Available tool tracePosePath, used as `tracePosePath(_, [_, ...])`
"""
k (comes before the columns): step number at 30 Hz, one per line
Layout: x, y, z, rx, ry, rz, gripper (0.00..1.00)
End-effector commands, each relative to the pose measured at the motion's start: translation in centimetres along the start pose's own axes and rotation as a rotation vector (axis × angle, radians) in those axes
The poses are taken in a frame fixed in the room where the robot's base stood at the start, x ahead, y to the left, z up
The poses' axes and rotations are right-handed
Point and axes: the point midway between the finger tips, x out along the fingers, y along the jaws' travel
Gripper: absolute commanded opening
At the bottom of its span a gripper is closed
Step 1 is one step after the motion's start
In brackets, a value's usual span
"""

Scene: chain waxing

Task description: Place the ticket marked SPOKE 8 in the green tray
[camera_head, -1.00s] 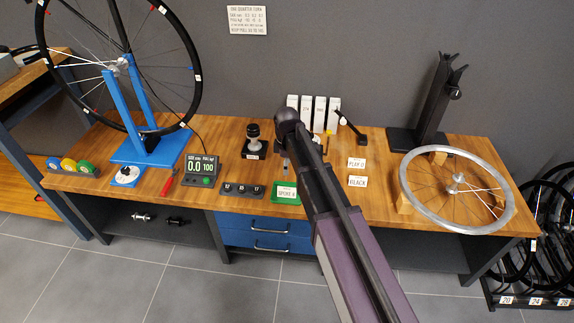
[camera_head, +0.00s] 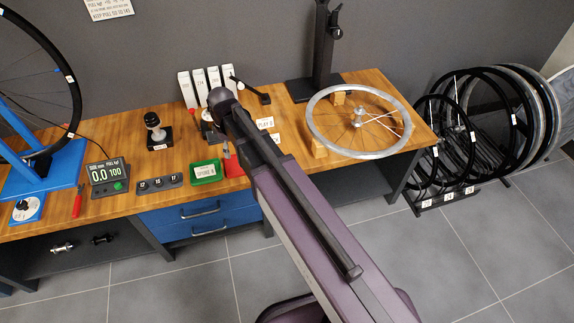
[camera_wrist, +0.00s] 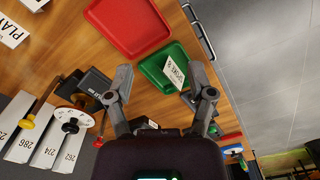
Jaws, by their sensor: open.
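The white ticket marked SPOKE 8 (camera_head: 205,171) is in the green tray (camera_head: 194,181) near the bench's front edge. In the wrist view the ticket (camera_wrist: 175,73) looks tilted, over one side of the green tray (camera_wrist: 150,68); whether it lies flat or leans on the rim I cannot tell. My gripper (camera_wrist: 163,93) is open and empty, its fingers apart with the ticket just beyond them, not held. In the head view my gripper (camera_head: 226,152) is right of the green tray, partly hidden by my arm.
A red tray (camera_wrist: 130,25) sits beside the green one; my arm partly hides it in the head view. A dark block with numbered pieces (camera_head: 160,184) is left of the green tray. White numbered boxes (camera_head: 206,88) stand behind. A wheel (camera_head: 357,122) lies on blocks to the right.

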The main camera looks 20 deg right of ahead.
Motion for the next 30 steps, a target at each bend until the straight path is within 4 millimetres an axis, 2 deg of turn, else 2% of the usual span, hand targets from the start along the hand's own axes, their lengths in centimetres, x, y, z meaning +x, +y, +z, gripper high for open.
tracePosePath(1, [0.0,-0.4,2.9,0.096,0.0,0.0,0.7])
tracePosePath(6, [0.0,-0.8,9.8,0.443,0.0,0.0,0.7])
tracePosePath(9, [0.0,-1.3,13.3,0.635,0.0,0.0,0.7])
tracePosePath(13, [0.0,-2.0,16.9,0.838,0.0,-0.001,0.7])
tracePosePath(15, [0.0,-2.3,18.2,0.918,0.0,-0.001,0.7])
tracePosePath(19, [0.0,-2.6,19.4,1.003,0.0,-0.001,0.7])
tracePosePath(30, [0.0,-2.6,19.6,1.023,0.0,-0.001,0.7])
